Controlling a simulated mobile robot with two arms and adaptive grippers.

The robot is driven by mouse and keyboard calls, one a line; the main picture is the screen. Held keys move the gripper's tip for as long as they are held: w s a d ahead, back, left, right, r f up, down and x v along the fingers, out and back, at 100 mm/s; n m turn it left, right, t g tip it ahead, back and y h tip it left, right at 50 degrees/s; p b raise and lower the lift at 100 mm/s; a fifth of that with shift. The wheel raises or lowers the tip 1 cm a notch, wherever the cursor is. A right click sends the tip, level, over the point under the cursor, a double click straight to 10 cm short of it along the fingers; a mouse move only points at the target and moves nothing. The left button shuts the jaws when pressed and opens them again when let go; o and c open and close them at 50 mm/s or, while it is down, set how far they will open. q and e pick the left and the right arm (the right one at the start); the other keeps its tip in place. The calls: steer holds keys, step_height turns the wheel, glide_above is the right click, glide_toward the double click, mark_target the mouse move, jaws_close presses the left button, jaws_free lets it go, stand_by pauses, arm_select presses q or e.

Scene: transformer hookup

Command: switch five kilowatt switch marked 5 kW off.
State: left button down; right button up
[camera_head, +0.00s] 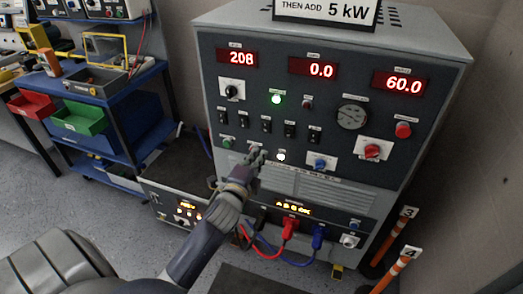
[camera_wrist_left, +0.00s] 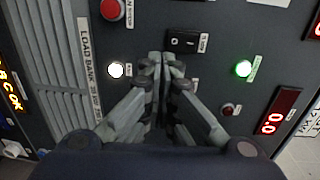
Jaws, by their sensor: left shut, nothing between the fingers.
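The grey load bank cabinet (camera_head: 215,60) carries a row of black rocker switches (camera_head: 266,124) below its gauges and lamps. Their small labels are too small to read in the head view, so I cannot tell which is marked 5 kW. In the left wrist view one black rocker switch (camera_wrist_left: 183,41) shows just beyond my left gripper, its label not clearly readable. My left gripper (camera_head: 257,155) is shut and empty in front of the panel. Its fingertips (camera_wrist_left: 166,60) lie close beside that switch; contact cannot be told. The fingers hide part of the panel. My right gripper is not in view.
A green lamp (camera_head: 276,99) and a white lamp (camera_head: 281,156) are lit. The displays (camera_head: 313,67) read 208, 0.0 and 60.0. Red and blue cables (camera_head: 290,228) plug in low. A blue shelf cart (camera_head: 150,75) stands left; orange-white posts (camera_head: 395,240) stand right.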

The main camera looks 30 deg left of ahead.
arm_select(q)
steer(key=v, duration=0.5)
steer(key=shift+s+d+f+b, duration=0.15)
steer(key=shift+s+f+b, duration=0.1)
steer(key=shift+b, duration=0.1)
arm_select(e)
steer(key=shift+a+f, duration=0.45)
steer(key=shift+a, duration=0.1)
arm_select(q)
steer(key=shift+f, duration=0.1)
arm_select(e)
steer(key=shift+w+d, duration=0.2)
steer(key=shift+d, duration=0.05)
